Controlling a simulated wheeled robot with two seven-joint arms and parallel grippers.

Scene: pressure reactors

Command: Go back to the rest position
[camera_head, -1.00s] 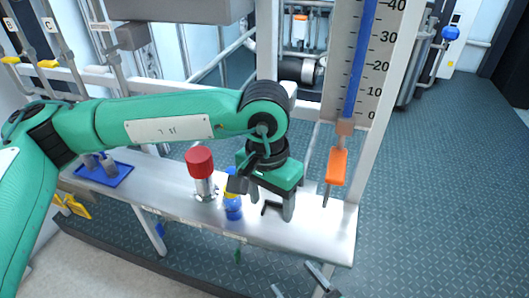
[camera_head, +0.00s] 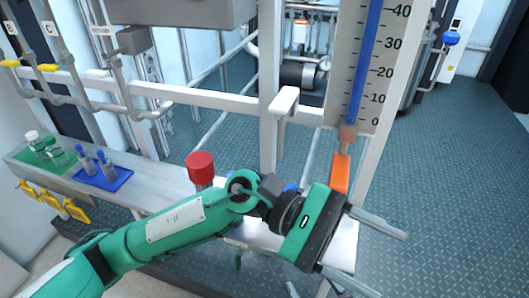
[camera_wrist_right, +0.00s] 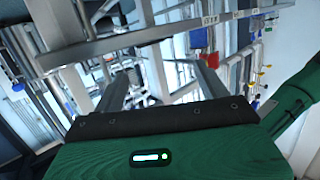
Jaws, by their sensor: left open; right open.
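My left arm reaches in from the left in the head view. Its gripper (camera_head: 393,265) is open and empty, fingers apart and pointing right, in front of the bench's right end. My right gripper (camera_head: 307,290) shows only as finger ends at the bottom edge. In the right wrist view the right gripper (camera_wrist_right: 158,76) is open, with nothing between its fingers.
The metal bench (camera_head: 160,180) carries a red-capped vessel (camera_head: 201,168), partly behind my left arm, and a blue tray (camera_head: 103,178) with small bottles. An orange-handled part (camera_head: 340,173) hangs below the scale (camera_head: 365,70). Open floor (camera_head: 440,170) lies to the right.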

